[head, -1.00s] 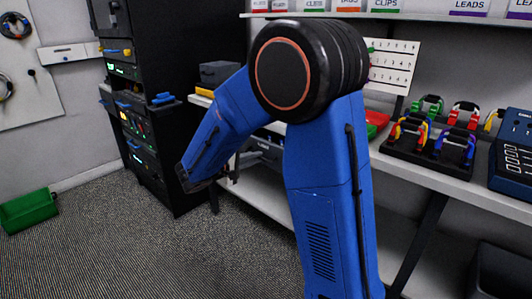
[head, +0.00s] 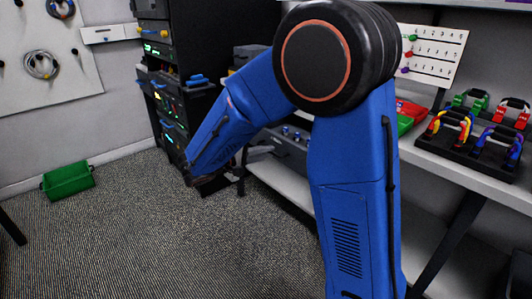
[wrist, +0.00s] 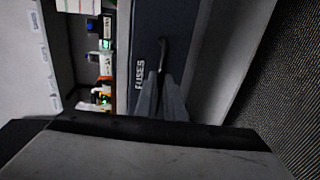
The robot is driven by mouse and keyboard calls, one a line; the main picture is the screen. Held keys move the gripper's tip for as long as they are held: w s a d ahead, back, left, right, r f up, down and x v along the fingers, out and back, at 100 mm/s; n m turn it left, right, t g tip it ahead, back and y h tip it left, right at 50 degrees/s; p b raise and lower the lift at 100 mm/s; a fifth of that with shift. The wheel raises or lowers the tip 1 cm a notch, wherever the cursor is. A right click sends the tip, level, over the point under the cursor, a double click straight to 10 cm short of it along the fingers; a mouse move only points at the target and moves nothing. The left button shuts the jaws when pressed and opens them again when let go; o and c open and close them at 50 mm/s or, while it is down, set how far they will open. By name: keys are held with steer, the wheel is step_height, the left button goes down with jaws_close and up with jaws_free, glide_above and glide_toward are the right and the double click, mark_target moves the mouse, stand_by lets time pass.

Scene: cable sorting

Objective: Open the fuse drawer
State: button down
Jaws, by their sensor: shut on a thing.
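The fuse drawer's dark blue front (wrist: 145,25), lettered FUSES, stands in the middle of the wrist view. Its thin dark handle (wrist: 163,50) runs along the front beside the lettering. My gripper (wrist: 160,82) is at the handle, with its grey fingers shut on it. How far the drawer stands out from its housing cannot be told. In the head view my blue arm bends down to the left below the bench, and my fingertips are hidden there.
A black equipment rack (head: 180,75) stands behind my forearm. The bench (head: 470,172) on the right carries cable holders (head: 462,135) and a numbered board (head: 430,55). A green bin (head: 68,180) lies on the carpet at the left. The floor in front is clear.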

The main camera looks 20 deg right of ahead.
steer(key=c, duration=1.8)
jaws_free()
steer(key=shift+c, duration=0.2)
steer(key=v, duration=1.7)
steer(key=shift+a, duration=0.2)
steer(key=s+d+f+m+g+y, duration=0.2)
steer(key=s+d+g+y, duration=0.35)
steer(key=s+d, duration=0.85)
steer(key=s+d+f+m+t+y, duration=0.2)
steer(key=s+t+y, duration=0.3)
steer(key=s+y, duration=0.4)
steer(key=s+d, duration=0.1)
steer(key=s, duration=0.2)
